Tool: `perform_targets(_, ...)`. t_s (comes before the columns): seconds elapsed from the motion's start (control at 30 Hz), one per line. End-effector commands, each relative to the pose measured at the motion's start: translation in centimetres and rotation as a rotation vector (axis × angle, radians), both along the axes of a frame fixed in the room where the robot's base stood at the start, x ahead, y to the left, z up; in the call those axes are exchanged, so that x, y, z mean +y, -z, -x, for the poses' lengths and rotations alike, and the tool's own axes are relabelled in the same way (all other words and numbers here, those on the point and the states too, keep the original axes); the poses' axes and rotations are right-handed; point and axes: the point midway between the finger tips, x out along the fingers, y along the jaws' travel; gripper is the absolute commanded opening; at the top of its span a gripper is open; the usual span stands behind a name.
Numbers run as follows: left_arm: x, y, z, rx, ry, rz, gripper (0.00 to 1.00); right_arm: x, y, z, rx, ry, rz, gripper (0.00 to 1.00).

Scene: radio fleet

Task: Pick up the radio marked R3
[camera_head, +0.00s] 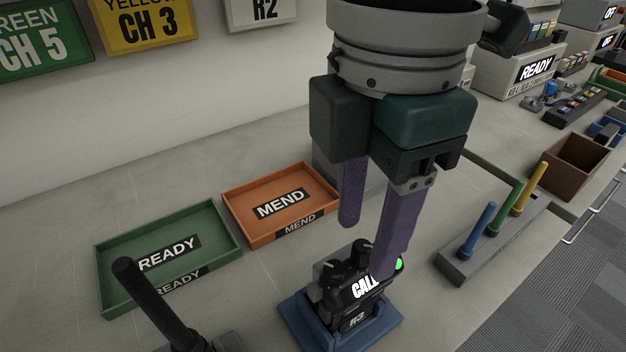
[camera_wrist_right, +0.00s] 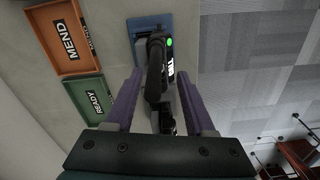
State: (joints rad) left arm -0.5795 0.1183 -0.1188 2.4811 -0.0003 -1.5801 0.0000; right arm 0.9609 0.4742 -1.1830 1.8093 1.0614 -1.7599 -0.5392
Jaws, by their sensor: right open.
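The black radio marked R3 (camera_head: 352,318) stands upright in a blue cradle (camera_head: 297,318) at the bottom centre of the head view. Its screen reads CALL, and a green light shows at its right side. My right gripper (camera_head: 367,250) points down above the radio, open, with one purple finger in front of the radio's top and the other farther back. In the right wrist view the radio (camera_wrist_right: 155,78) lies between the spread fingers (camera_wrist_right: 160,74), and the blue cradle (camera_wrist_right: 146,22) is beyond. My left gripper is not in view.
A green READY tray (camera_head: 118,283) and an orange MEND tray (camera_head: 243,230) stand left. A black rod (camera_head: 150,295) rises at the lower left. A grey rack (camera_head: 462,265) with blue, green and yellow pegs stands right. A brown box (camera_head: 568,178) is farther right, near the counter's edge.

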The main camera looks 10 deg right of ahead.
Motion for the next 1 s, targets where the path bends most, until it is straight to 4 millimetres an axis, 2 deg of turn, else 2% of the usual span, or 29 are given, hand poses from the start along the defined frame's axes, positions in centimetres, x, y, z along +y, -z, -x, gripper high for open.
perform_targets(0.03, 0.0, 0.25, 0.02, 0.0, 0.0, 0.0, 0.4, 0.0, 0.87, 0.03, 0.002, 0.001, 0.0, 0.55)
perform_targets(0.13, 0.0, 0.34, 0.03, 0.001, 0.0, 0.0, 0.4, 0.01, 1.66, -0.02, -0.001, 0.001, 0.0, 0.55)
perform_targets(0.37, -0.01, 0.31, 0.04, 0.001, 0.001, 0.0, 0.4, 0.04, 1.81, -0.02, -0.002, 0.0, -0.001, 0.55)
perform_targets(0.87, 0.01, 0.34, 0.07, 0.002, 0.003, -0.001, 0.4, 0.04, 1.76, -0.04, -0.002, 0.0, -0.001, 0.01)
perform_targets(1.0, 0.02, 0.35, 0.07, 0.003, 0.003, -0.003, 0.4, 0.04, 1.76, -0.03, -0.002, 0.0, -0.001, 0.0)
